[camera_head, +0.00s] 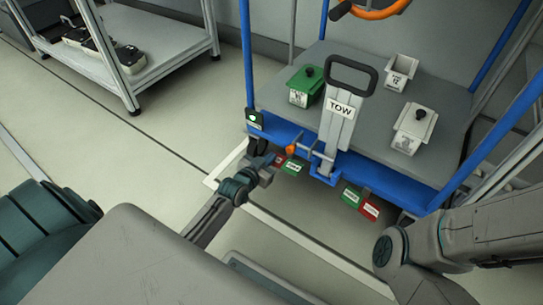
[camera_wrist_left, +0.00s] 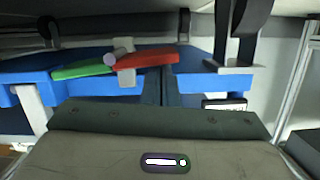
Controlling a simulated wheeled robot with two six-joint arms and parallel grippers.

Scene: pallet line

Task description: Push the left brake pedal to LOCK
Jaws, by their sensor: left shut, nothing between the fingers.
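The left brake pedal is at the lower left front edge of a blue cart (camera_head: 378,160) in the head view. It has a red plate (camera_head: 280,160) on the left and a green plate (camera_head: 293,168) on the right; their lettering is too small to read. In the left wrist view the red plate (camera_wrist_left: 146,58) and green plate (camera_wrist_left: 84,71) flank a grey bracket. My left gripper (camera_head: 268,162) is shut and empty, close beside the red plate; I cannot tell if it touches. My right arm shows at the lower right, its gripper out of view.
A second pedal has a green plate (camera_head: 350,197) and a red plate (camera_head: 371,210). A TOW handle (camera_head: 342,108) and orange knob (camera_head: 291,149) stand nearby. A green box (camera_head: 304,87) and white boxes (camera_head: 411,132) sit on the deck.

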